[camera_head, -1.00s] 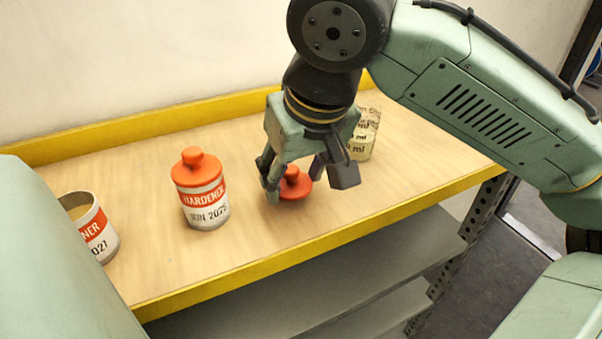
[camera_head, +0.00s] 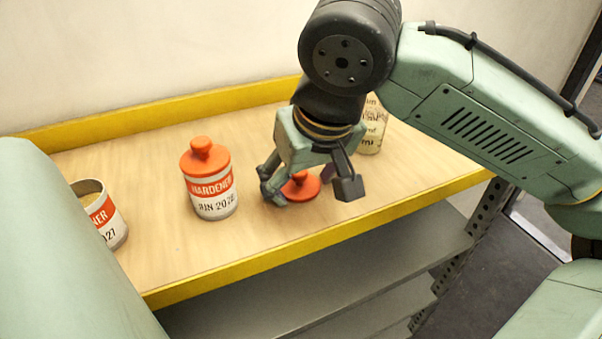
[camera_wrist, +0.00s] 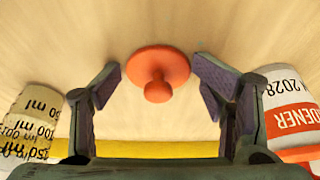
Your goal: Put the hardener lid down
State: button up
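A loose orange lid (camera_head: 302,188) with a round knob lies flat on the wooden shelf top, knob up. It also shows in the wrist view (camera_wrist: 158,74). My gripper (camera_head: 310,188) is open around it, with one finger on each side. In the wrist view both fingertips (camera_wrist: 157,72) stand apart from the lid, with gaps on both sides. The hardener can (camera_head: 210,193) stands upright to the left, with an orange knobbed lid (camera_head: 205,155) on top. Part of the can shows at the right edge of the wrist view (camera_wrist: 291,115).
An open can (camera_head: 103,218) with an orange label stands further left, partly behind my body. A measuring cup with ml marks (camera_head: 372,130) stands behind my gripper. A yellow rim (camera_head: 330,237) edges the shelf. Bare wood lies around the lid.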

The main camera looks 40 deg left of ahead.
jog(key=shift+o, duration=0.5)
jog(key=shift+d+f, duration=0.2)
jog(key=shift+r, duration=0.1)
jog(key=shift+r, duration=0.25)
jog(key=v, duration=1.2)
jog(key=shift+r, duration=0.45)
jog(key=shift+a, duration=0.1)
